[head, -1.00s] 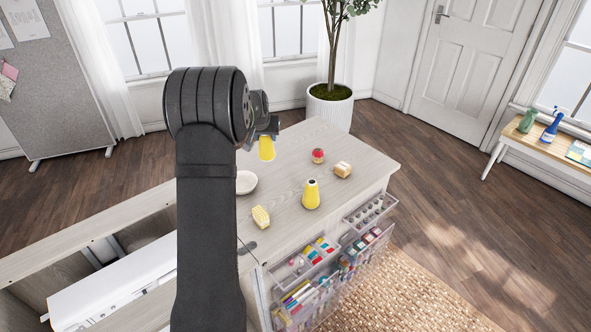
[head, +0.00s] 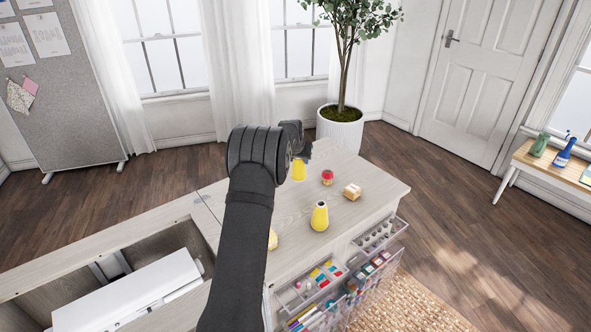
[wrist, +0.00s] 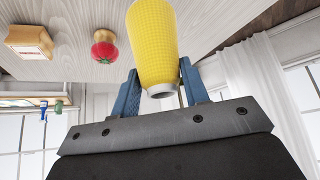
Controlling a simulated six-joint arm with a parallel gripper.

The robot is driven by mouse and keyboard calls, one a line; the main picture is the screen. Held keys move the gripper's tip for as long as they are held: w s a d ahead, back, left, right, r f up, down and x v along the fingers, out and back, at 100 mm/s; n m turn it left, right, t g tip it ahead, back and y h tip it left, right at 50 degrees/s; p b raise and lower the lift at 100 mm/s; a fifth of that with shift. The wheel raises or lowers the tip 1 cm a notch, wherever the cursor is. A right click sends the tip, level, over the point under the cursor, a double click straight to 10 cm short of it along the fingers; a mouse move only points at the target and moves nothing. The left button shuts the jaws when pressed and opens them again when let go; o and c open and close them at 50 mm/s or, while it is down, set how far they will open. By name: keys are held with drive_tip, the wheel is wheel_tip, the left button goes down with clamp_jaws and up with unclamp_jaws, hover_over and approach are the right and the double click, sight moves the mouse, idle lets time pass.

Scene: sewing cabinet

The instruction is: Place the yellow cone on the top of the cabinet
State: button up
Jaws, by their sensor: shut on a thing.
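My gripper (wrist: 160,95) is shut on a yellow cone (wrist: 153,40), holding it near its narrow, pale-rimmed end. In the head view the held cone (head: 299,171) shows beside my arm, in front of the far part of the cabinet top (head: 360,210). Its wide end is cut off in the wrist view, so I cannot tell whether it touches the top. A second yellow cone (head: 320,216) stands upright on the cabinet top, nearer the front.
A red pincushion (head: 327,177) and a small wooden block (head: 352,191) sit right of the held cone. A yellow item (head: 272,240) is partly hidden by my arm. Clear drawers (head: 325,290) stand open at the front. Bare top lies around the standing cone.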

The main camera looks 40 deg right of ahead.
sight(295, 167)
drive_tip(key=shift+w+a+f, duration=0.2)
drive_tip(key=shift+w+f, duration=0.25)
drive_tip(key=shift+w, duration=0.35)
drive_tip(key=shift+f, duration=2.05)
drive_tip(key=o, duration=1.2)
drive_tip(key=shift+f, duration=0.15)
drive_tip(key=shift+o, duration=0.2)
drive_tip(key=shift+a+r, duration=0.15)
drive_tip(key=shift+r, duration=0.25)
drive_tip(key=v, duration=1.1)
drive_tip(key=shift+r, duration=0.2)
drive_tip(key=shift+s, duration=0.1)
